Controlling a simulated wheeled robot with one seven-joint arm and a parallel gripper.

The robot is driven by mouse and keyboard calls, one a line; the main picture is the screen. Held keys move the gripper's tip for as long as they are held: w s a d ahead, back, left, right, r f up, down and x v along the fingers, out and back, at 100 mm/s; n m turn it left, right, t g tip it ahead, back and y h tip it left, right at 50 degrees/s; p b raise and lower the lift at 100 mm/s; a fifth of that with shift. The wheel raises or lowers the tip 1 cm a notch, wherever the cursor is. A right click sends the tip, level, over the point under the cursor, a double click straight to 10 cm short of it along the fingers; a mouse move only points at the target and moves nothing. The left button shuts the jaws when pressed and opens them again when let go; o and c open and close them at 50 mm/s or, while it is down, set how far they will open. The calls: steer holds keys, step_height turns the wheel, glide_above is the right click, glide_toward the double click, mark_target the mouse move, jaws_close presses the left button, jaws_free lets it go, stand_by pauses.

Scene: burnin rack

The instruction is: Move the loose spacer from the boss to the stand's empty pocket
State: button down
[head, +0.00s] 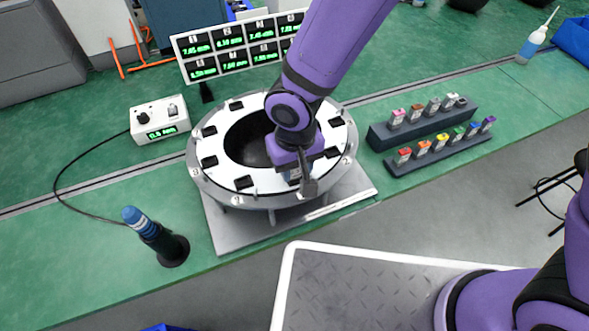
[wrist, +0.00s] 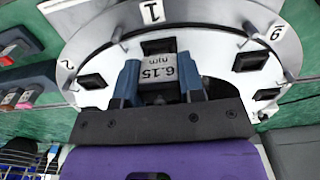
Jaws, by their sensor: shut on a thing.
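My gripper (wrist: 160,80) is shut on a grey spacer (wrist: 158,69) marked 6.15 mm, between its blue fingers. The spacer is at the near part of the white ring (wrist: 210,50), beside number 1 and close to a black pad (wrist: 158,46). I cannot tell whether it touches the ring. In the head view my gripper (head: 299,170) is at the ring's front edge and largely hides the spacer. The dark two-row stand (head: 378,138) is to the right, with several colour-topped spacers in it. Its empty pocket cannot be made out clearly.
A display panel (head: 240,47) stands behind the ring. A small white meter box (head: 160,118) is to the left, cabled to a blue-topped probe in a black holder (head: 172,252). Green bench is clear between the ring and the stand.

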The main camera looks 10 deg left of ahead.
steer(key=shift+r, duration=2.65)
stand_by(0.4)
